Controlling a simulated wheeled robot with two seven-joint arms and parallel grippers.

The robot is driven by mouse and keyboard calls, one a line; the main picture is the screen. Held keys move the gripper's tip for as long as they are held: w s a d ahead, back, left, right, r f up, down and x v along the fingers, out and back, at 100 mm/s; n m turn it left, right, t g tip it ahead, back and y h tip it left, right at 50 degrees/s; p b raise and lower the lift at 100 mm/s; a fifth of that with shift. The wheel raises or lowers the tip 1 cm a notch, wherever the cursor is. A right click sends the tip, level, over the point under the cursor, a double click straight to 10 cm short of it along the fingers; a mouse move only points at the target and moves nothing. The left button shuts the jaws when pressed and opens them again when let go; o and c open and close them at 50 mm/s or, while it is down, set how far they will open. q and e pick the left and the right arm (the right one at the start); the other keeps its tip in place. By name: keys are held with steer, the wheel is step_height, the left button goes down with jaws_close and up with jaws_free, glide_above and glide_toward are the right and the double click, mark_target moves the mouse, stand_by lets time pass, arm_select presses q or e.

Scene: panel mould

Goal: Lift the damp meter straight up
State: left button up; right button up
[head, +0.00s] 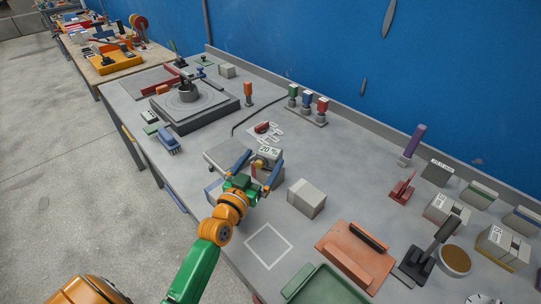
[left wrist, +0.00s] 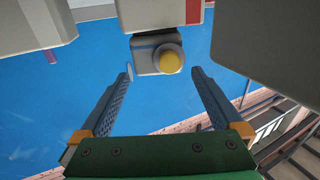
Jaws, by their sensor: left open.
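The damp meter (head: 269,151), a small pale device with a "20 %" display, stands on the grey bench just beyond my left gripper. In the left wrist view its grey block with a yellow round knob (left wrist: 171,61) faces me, below a pale body with a red stripe. My left gripper (head: 265,161) is open, its blue fingers pointing at the meter. In the left wrist view the fingertips of the gripper (left wrist: 162,74) lie to either side of the knob block, with gaps; I cannot tell whether they reach past its front. My right gripper is not in view.
A grey box (head: 306,199) stands close to the right of my left gripper. A white square outline (head: 269,245) marks clear bench in front. An orange tray (head: 343,268) and a green tray (head: 325,287) lie at front right. Colour-topped fittings (head: 307,102) stand behind.

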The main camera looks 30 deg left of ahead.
mark_target(270, 155)
arm_select(q)
steer(key=w, duration=0.2)
steer(key=shift+w+f, duration=0.2)
steer(key=shift+w, duration=0.2)
steer(key=shift+s+r, duration=0.1)
steer(key=shift+s, duration=0.1)
steer(key=c, duration=0.7)
steer(key=shift+w, duration=0.1)
jaws_close()
